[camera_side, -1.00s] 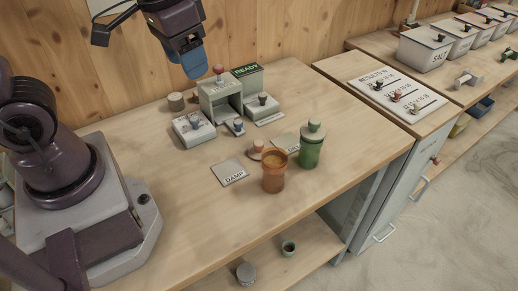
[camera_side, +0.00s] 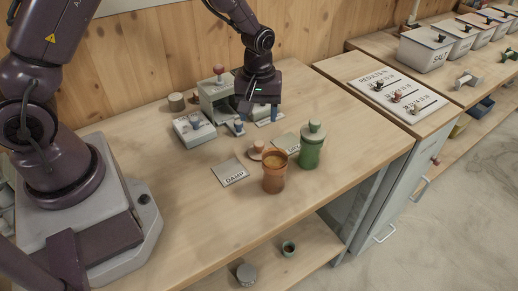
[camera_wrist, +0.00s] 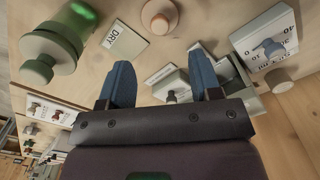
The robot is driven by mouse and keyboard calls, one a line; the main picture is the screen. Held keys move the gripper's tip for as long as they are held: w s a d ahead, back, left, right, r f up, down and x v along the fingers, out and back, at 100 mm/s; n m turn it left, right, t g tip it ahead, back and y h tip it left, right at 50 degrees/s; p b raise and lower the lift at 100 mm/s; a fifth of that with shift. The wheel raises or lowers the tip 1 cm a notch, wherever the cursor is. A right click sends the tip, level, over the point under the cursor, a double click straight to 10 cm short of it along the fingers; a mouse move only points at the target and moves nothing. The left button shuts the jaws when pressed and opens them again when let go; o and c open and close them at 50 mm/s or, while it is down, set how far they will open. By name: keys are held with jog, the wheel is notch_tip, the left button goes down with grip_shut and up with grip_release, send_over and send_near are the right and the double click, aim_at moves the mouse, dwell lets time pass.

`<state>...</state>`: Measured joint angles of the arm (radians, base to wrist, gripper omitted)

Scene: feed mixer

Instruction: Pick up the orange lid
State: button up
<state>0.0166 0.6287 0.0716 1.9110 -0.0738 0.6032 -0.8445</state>
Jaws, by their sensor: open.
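The orange lid (camera_side: 255,152) is a small round disc with a knob, lying on the table just behind the open orange jar (camera_side: 273,176). In the wrist view the lid (camera_wrist: 159,16) is at the top edge, partly cut off, beyond my fingertips. My gripper (camera_side: 258,118) points down over the back of the table, behind the lid and apart from it. Its blue fingers show spread and empty in the wrist view (camera_wrist: 162,72).
A green lidded jar (camera_side: 311,150) stands right of the lid. A DAMP card (camera_side: 230,173) and a DRY card (camera_side: 287,142) lie nearby. Grey devices (camera_side: 193,130) stand left of my gripper.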

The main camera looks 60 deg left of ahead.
aim_at(259, 144)
notch_tip(259, 144, down, 11)
jog(key=shift+w+a+r, duration=0.1)
jog(key=shift+w+r, duration=0.05)
jog(key=shift+r, duration=0.05)
dwell(0.3)
jog(key=shift+c, duration=0.5)
jog(key=c, duration=0.9)
